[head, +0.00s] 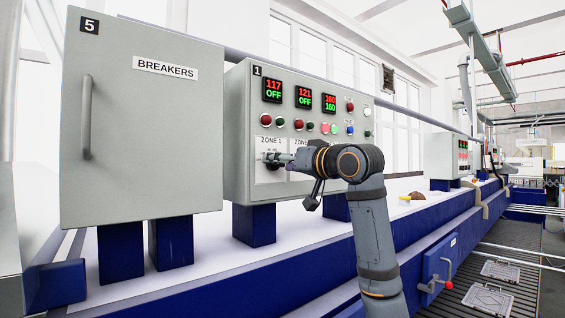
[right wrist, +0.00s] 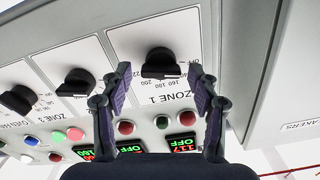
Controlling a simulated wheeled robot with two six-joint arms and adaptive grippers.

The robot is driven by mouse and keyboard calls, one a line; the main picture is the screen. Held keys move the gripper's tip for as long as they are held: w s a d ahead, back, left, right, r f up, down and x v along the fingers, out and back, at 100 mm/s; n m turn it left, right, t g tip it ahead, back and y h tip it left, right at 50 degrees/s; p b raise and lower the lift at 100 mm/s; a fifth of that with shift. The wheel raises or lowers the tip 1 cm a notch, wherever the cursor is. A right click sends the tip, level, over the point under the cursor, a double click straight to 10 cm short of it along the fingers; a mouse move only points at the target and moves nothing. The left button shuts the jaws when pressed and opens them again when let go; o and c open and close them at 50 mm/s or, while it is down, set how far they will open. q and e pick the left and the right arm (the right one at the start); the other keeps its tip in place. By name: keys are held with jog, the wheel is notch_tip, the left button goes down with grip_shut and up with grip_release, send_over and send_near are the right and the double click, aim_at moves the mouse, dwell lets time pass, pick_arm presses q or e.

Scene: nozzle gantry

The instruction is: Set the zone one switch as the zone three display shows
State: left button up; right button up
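The zone 1 switch (right wrist: 160,63) is a black knob on a white dial plate marked with OFF and numbers. Its exact pointer angle is hard to read. The zone 1 display (head: 272,90) shows red 117 over green OFF. The third display from the left (head: 330,103), in the zone 3 position, shows red 160 over green 160. My right gripper (right wrist: 159,76) is open, its fingers on either side of the zone 1 switch; contact cannot be told. In the head view, my right gripper and arm hide much of the dials. My left gripper is out of view.
The control box (head: 240,180) also carries a middle display (head: 303,97) reading 121 over OFF, several round buttons and two other black knobs. The grey breaker cabinet (head: 140,120) stands close on the left. Both stand on blue posts above a white surface.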

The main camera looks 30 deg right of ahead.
jog(key=c, duration=1)
jog(key=m+b, duration=0.4)
jog(key=m, duration=0.7)
jog(key=shift+d+f+m, duration=0.1)
jog(key=shift+m, duration=0.2)
